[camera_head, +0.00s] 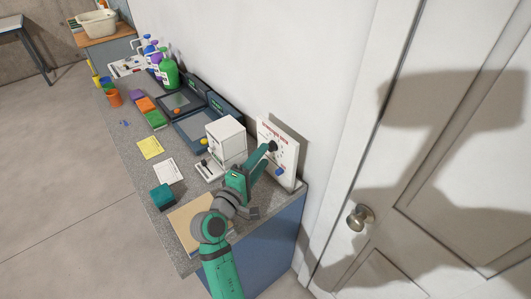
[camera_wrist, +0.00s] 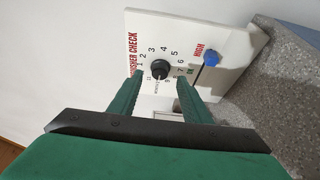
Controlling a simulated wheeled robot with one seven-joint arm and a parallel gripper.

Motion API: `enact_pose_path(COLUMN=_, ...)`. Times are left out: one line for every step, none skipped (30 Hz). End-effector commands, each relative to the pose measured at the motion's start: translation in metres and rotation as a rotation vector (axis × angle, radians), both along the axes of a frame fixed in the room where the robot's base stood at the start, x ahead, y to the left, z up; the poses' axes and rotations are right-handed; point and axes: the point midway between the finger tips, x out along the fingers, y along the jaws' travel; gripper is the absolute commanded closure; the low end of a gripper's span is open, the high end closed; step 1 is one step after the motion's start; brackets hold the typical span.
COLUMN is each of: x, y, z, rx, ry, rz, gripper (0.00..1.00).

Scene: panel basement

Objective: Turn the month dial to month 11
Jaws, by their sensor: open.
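The white panel (camera_wrist: 226,45) with red lettering stands upright against the wall; it also shows in the head view (camera_head: 290,153). The round black month dial (camera_wrist: 160,68) sits on it, ringed by printed numbers. The dial's pointer setting is too small to read surely. My gripper (camera_wrist: 159,82) is open and empty, its green fingers pointing at the panel, one fingertip to each side of the dial's lower part. Contact with the dial cannot be told. In the head view my gripper (camera_head: 267,151) is close before the panel, partly covering it.
A blue knob (camera_wrist: 210,58) beside a slot marked HIGH is on the same panel, right of the dial. A white machine (camera_head: 226,140) stands close left of the panel. A wooden board (camera_head: 188,232) lies on the counter near my arm. A door (camera_head: 430,160) is at right.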

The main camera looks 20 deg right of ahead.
Motion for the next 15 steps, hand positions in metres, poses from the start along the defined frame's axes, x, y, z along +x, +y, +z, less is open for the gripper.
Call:
enact_pose_path(x=0.005, y=-0.006, z=0.001, rx=-0.001, ry=-0.001, rz=-0.002, gripper=0.56)
enact_pose_path(x=0.008, y=-0.009, z=0.001, rx=-0.001, ry=-0.001, rz=-0.001, gripper=0.56)
enact_pose_path(x=0.011, y=-0.012, z=0.000, rx=-0.001, ry=0.000, rz=-0.001, gripper=0.56)
enact_pose_path(x=0.013, y=-0.014, z=0.000, rx=-0.001, ry=0.001, rz=0.000, gripper=0.56)
enact_pose_path(x=0.014, y=-0.016, z=0.000, rx=-0.001, ry=0.001, rz=0.000, gripper=0.56)
enact_pose_path(x=0.016, y=-0.018, z=0.000, rx=-0.001, ry=-0.001, rz=0.000, gripper=0.56)
enact_pose_path(x=0.017, y=-0.019, z=0.000, rx=-0.001, ry=-0.001, rz=0.000, gripper=0.56)
enact_pose_path(x=0.018, y=-0.020, z=0.000, rx=-0.001, ry=0.000, rz=0.000, gripper=0.56)
enact_pose_path(x=0.019, y=-0.021, z=0.000, rx=-0.001, ry=0.000, rz=0.000, gripper=0.56)
enact_pose_path(x=0.020, y=-0.022, z=0.000, rx=-0.001, ry=0.000, rz=0.000, gripper=0.56)
enact_pose_path(x=0.020, y=-0.022, z=0.000, rx=-0.001, ry=0.000, rz=0.000, gripper=0.56)
enact_pose_path(x=0.020, y=-0.023, z=0.000, rx=-0.001, ry=0.000, rz=0.000, gripper=0.56)
enact_pose_path(x=0.021, y=-0.023, z=0.000, rx=-0.001, ry=0.000, rz=0.000, gripper=0.56)
enact_pose_path(x=0.021, y=-0.023, z=0.000, rx=-0.001, ry=0.000, rz=0.001, gripper=0.56)
enact_pose_path(x=0.021, y=-0.023, z=0.000, rx=-0.001, ry=0.000, rz=0.001, gripper=0.56)
